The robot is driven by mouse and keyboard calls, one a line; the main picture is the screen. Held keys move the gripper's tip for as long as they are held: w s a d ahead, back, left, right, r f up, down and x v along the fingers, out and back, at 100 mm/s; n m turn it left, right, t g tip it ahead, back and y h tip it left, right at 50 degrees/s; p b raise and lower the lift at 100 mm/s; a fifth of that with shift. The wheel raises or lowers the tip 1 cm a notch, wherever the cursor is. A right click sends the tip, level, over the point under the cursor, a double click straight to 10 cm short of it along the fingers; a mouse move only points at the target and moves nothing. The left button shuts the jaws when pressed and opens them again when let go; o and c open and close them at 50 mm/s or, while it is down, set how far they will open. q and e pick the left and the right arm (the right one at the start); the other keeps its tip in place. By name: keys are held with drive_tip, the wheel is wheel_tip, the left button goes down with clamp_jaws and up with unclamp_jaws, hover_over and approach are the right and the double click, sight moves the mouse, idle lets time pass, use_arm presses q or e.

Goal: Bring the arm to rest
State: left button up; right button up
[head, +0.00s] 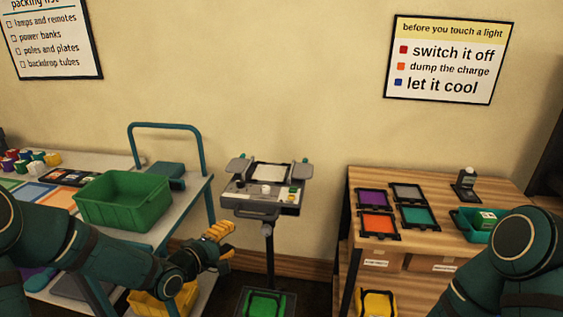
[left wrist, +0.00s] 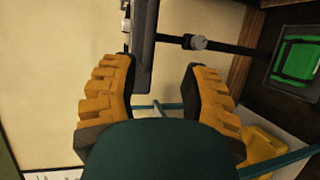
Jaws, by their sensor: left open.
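My left gripper (head: 222,244) has yellow-orange ridged fingers and hangs in the gap between the left table and the grey device on a stand. In the left wrist view its two fingers (left wrist: 160,100) are spread apart with nothing between them. The grey device (head: 262,188), with a white pad and small knobs on top, is just above and to the right of this gripper in the head view. Its dark edge (left wrist: 144,45) shows beyond the fingers in the left wrist view. My right arm comes in at the lower right, and its gripper is out of frame.
A green crate (head: 124,212) stands on the left table's edge, with a teal cart handle behind. The wooden table (head: 456,195) at right holds coloured frames and a teal tray.

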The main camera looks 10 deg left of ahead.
use_arm(q)
drive_tip(key=s+d+f+m+g+y, duration=0.1)
drive_tip(key=s+d+f+m+g, duration=0.2)
drive_tip(key=f, duration=0.4)
drive_tip(key=s+d+f+m+g, duration=0.2)
drive_tip(key=s+d+f, duration=0.2)
drive_tip(key=f, duration=0.3)
drive_tip(key=s+d+f+m+g+y, duration=0.1)
drive_tip(key=s+d+f+m+g, duration=0.1)
drive_tip(key=s+f, duration=0.3)
drive_tip(key=s+d+f+m+g, duration=0.2)
drive_tip(key=s+f+m+g, duration=0.3)
drive_tip(key=s, duration=0.5)
drive_tip(key=shift+s+d+f+g+y, duration=0.25)
drive_tip(key=shift+s+d+g+y, duration=0.05)
drive_tip(key=shift+s+d+y, duration=0.1)
idle(0.6)
